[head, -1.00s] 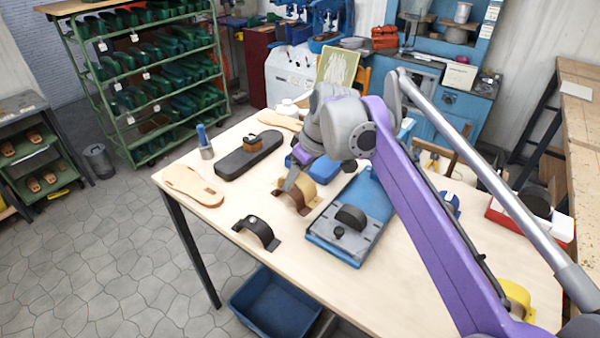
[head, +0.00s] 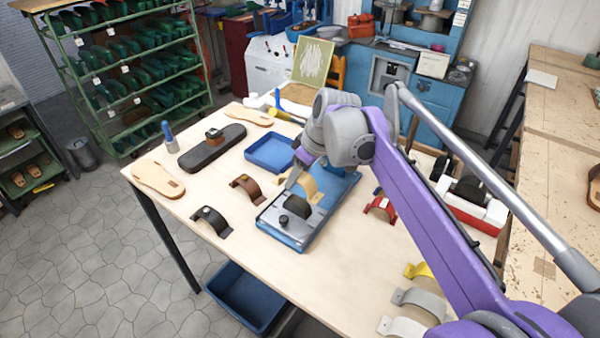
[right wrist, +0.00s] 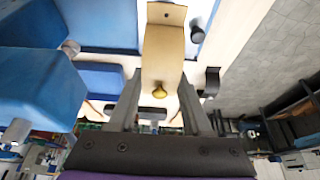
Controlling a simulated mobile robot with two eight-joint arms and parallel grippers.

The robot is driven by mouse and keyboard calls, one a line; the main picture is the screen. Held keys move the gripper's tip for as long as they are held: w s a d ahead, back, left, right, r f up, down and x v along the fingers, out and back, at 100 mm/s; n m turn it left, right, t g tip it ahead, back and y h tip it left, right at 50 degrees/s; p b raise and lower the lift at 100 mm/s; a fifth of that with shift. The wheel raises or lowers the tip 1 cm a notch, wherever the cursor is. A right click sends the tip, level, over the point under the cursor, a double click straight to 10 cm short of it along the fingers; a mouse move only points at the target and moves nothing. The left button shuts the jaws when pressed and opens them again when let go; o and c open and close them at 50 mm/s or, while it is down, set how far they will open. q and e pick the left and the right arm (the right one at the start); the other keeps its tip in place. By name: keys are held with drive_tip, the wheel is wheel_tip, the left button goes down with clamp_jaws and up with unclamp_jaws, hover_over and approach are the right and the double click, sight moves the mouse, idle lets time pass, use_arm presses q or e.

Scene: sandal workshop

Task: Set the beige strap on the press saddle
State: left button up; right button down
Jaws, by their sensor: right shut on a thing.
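The beige strap (head: 311,188) is an arched band held by my right gripper (head: 293,180) over the back part of the blue press (head: 275,233). In the right wrist view the strap (right wrist: 163,50) stands between the two fingers (right wrist: 160,112), with a brass stud near its lower end. The press saddle (head: 297,206) is a black dome on the grey plate of the press. The strap shows just behind the saddle, apart from its front face; whether they touch is hidden. My left gripper is not in view.
A brown strap (head: 247,188) and a black strap (head: 210,220) stand to the left of the press. A blue tray (head: 250,156) lies behind. A red strap (head: 381,205) is at right, with yellow and grey straps near the front right edge. The front table middle is clear.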

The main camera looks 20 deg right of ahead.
sight(297, 199)
drive_tip(key=shift+a+f+b, duration=0.1)
drive_tip(key=shift+f+b, duration=0.25)
drive_tip(key=shift+f, duration=0.2)
wheel_tip(297, 199, down, 3)
drive_tip(key=shift+f+b, duration=0.1)
drive_tip(key=shift+b, duration=1.05)
drive_tip(key=shift+f+b, duration=0.8)
drive_tip(key=shift+f, duration=0.95)
drive_tip(key=shift+f, duration=0.25)
unclamp_jaws()
drive_tip(key=shift+r+p, duration=1.3)
drive_tip(key=shift+r, duration=0.5)
drive_tip(key=shift+r+p, duration=1.2)
drive_tip(key=shift+r, duration=0.55)
drive_tip(key=shift+w+f, duration=0.1)
